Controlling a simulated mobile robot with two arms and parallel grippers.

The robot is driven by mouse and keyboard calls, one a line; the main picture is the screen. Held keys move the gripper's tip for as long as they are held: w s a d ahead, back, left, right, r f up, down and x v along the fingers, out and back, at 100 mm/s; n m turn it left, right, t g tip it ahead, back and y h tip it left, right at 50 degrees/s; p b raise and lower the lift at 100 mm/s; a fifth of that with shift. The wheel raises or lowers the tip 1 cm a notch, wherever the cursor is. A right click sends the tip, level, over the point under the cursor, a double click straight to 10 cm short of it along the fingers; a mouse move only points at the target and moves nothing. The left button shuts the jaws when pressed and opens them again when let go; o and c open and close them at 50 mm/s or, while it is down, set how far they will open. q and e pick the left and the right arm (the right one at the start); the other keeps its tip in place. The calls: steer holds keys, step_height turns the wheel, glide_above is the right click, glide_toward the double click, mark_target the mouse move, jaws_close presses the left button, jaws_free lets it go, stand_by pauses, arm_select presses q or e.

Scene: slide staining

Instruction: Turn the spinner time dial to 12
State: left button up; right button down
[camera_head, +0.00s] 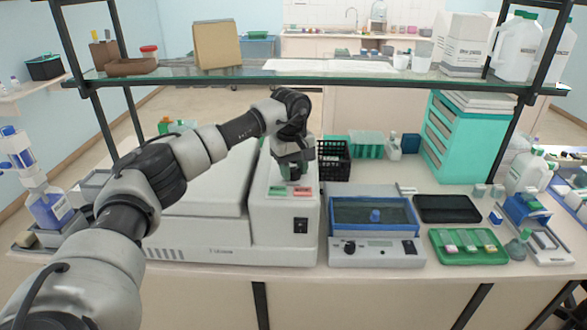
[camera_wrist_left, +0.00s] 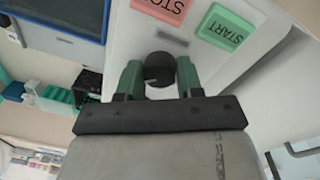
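The spinner (camera_head: 284,225) is the white machine left of centre on the bench, with a green START button (camera_head: 277,191) and a red STOP button (camera_head: 302,191). Both buttons also show in the left wrist view, START (camera_wrist_left: 226,27) and STOP (camera_wrist_left: 163,8). My left gripper (camera_head: 294,175) points down at the spinner's top, behind the buttons. In the left wrist view its two green fingers (camera_wrist_left: 159,77) stand on either side of the round black time dial (camera_wrist_left: 159,68), with no clear gap. The dial's numbers and pointer cannot be read. My right gripper is not in view.
A blue-rimmed water bath (camera_head: 375,252) stands right of the spinner, with a black tray (camera_head: 447,209) and a green slide tray (camera_head: 468,247) beyond. A black basket (camera_head: 333,160) is behind. A glass shelf (camera_head: 330,77) spans above the bench.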

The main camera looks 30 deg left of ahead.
mark_target(292, 171)
arm_select(q)
steer(key=o, duration=0.4)
steer(key=shift+c, duration=0.2)
step_height(292, 171, up, 11)
steer(key=b, duration=0.2)
steer(key=shift+s, duration=0.25)
steer(key=shift+a+f, duration=0.1)
